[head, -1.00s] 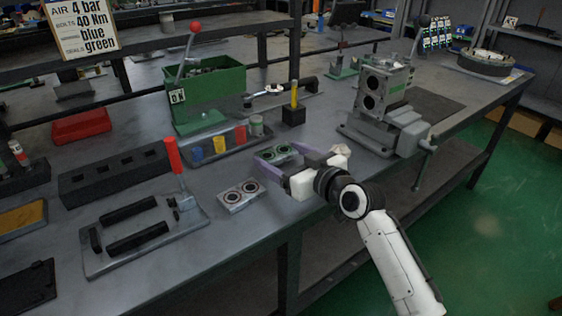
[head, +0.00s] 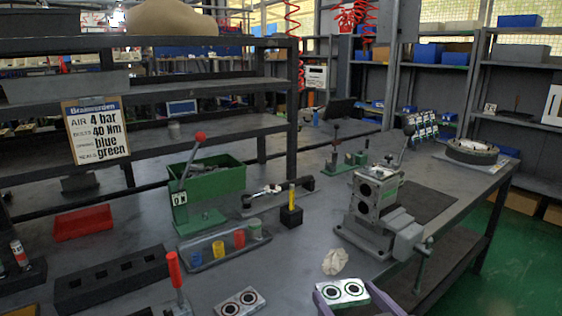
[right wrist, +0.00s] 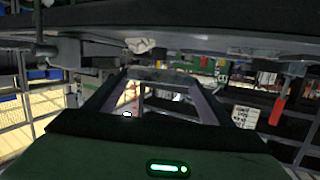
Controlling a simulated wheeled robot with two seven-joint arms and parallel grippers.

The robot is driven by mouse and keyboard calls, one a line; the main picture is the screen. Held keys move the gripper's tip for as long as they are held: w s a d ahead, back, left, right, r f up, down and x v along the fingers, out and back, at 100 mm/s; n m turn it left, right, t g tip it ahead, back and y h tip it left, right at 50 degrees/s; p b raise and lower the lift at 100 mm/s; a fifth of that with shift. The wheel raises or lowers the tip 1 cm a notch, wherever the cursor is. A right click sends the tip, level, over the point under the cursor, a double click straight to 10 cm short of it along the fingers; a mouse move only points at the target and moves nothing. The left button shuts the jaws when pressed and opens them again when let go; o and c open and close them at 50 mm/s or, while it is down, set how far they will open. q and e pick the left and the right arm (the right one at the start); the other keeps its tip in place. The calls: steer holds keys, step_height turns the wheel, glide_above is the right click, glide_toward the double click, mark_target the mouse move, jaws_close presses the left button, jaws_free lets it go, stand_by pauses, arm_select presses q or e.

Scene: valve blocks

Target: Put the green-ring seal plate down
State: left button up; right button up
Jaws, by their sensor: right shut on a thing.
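The green-ring seal plate (head: 342,292) is a small pale block with two dark round ports ringed in green, at the bottom of the head view. My right gripper (head: 344,288) is shut on it, with a purple finger at each side. I cannot tell whether the plate clears the bench. In the right wrist view the two fingers (right wrist: 155,95) show with a dark bar, probably the plate's edge, between their tips. A second plate (head: 240,302) with two dark ports lies on the bench to the left. My left gripper is out of view.
A crumpled pale cloth (head: 335,261) lies just beyond the held plate. A grey valve fixture (head: 375,215) stands behind to the right. A tray with coloured cups (head: 216,245) and a red-handled lever (head: 173,268) stand to the left. Some bare bench lies between cloth and second plate.

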mark_target(326, 284)
steer(key=s+d+r+m+h+p, duration=0.15)
steer(key=s+d+r+h, duration=0.25)
steer(key=s+d, duration=0.45)
steer(key=w+a+f+n+y+b, duration=0.1)
steer(key=w+a+y, duration=0.1)
steer(key=w+a, duration=0.2)
steer(key=w+a+f+y+b, duration=0.1)
steer(key=w+a, duration=0.3)
steer(key=w+a+f+n+y+b, duration=0.1)
steer(key=w+a+f+y, duration=0.1)
steer(key=w+a, duration=0.2)
steer(key=shift+w+a+f+n+g+y, duration=0.1)
steer(key=shift+w+n+g+y, duration=0.25)
steer(key=shift+w, duration=0.1)
arm_select(q)
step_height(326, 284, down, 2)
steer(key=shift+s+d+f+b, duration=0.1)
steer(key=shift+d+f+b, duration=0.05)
steer(key=shift+b, duration=1)
arm_select(e)
steer(key=w+a+r+n+g+y, duration=0.1)
steer(key=w+a+r+n+y, duration=0.2)
steer(key=w+a, duration=0.6)
steer(key=shift+w+r+n+g+y, duration=0.3)
steer(key=shift+w+r+g+y, duration=0.1)
steer(key=shift+r, duration=0.15)
